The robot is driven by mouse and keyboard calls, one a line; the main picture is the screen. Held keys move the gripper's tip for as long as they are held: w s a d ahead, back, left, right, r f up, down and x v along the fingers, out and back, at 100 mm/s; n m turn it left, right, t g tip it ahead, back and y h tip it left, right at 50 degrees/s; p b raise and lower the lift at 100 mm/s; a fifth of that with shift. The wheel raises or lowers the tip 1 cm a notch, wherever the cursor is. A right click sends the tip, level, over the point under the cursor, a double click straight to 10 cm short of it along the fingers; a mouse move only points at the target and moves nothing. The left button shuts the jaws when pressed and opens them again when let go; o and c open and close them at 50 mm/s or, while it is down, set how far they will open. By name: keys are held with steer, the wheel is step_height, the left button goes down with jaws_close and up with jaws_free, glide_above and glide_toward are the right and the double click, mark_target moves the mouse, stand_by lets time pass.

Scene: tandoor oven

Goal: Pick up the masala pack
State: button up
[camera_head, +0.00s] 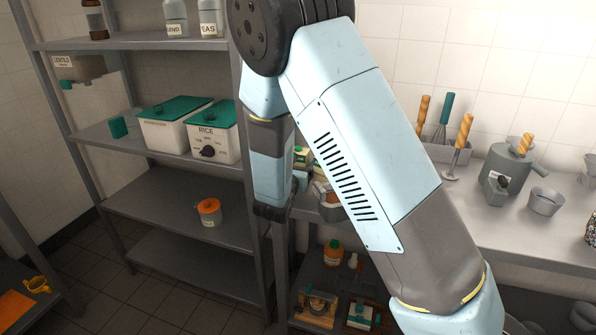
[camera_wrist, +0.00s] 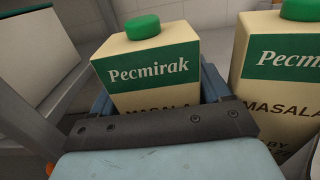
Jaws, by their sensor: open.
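A cream masala pack (camera_wrist: 150,88) with a green label reading "Pecmirak" and a green cap stands upright in the wrist view. My gripper (camera_wrist: 158,95) is open, with its blue fingers on either side of this pack. The pack's lower part is hidden behind the dark bar of my gripper. I cannot tell whether the fingers touch it. A second, like masala pack (camera_wrist: 282,75) stands close by on the right, partly cut off by the picture's edge. In the head view my arm hides most of this spot.
The left shelf rack holds a rice container (camera_head: 212,140) and an orange-lidded jar (camera_head: 209,212). A counter on the right bears a grey pot (camera_head: 508,172) and a metal cup (camera_head: 544,201).

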steer(key=c, duration=0.9)
steer(key=shift+o, duration=0.2)
